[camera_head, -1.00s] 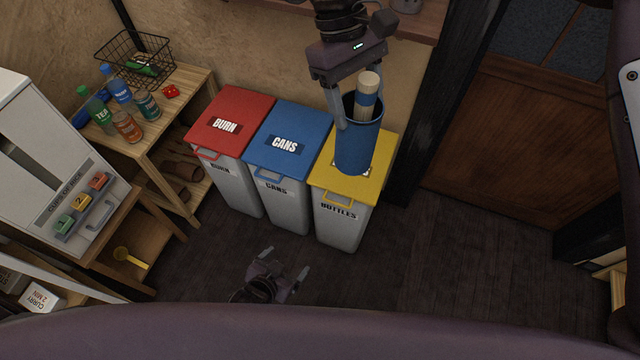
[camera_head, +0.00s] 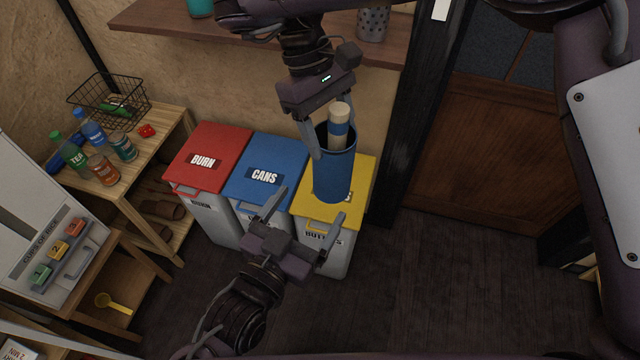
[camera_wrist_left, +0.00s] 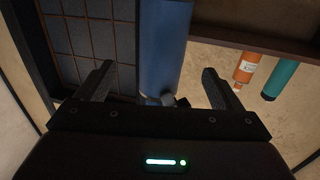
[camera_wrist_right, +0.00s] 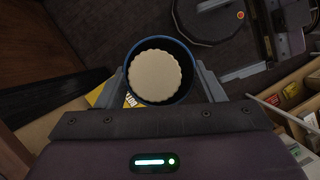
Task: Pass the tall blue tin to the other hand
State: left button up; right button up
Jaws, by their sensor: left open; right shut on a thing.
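The tall blue tin (camera_head: 333,176) is upright in the air in the head view, in front of the yellow bin lid. A pale round-topped thing with a blue band (camera_head: 339,127) stands inside it. My right gripper (camera_head: 333,148) is shut on the tin near its upper rim, from above. The right wrist view looks down into the open tin (camera_wrist_right: 160,72). My left gripper (camera_head: 306,207) is open below the tin, its fingers pointing up toward it. In the left wrist view the tin (camera_wrist_left: 164,45) stands ahead, between the open fingers and apart from them.
Bins with red (camera_head: 209,152), blue (camera_head: 267,170) and yellow (camera_head: 359,190) lids stand behind the grippers. A wooden stand with bottles (camera_head: 160,135) and a wire basket (camera_head: 109,98) is at the left. A shelf (camera_head: 240,42) runs along the wall above. The floor at right is clear.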

aim_at(335, 168)
pick_arm(q)
jog(key=x, duration=1)
jog(key=shift+w+d, duration=0.15)
jog(key=shift+w, duration=0.15)
jog(key=shift+c, duration=0.2)
jog(key=c, duration=1)
jog(key=shift+c, duration=0.2)
pick_arm(e)
jog(key=o, duration=1.3)
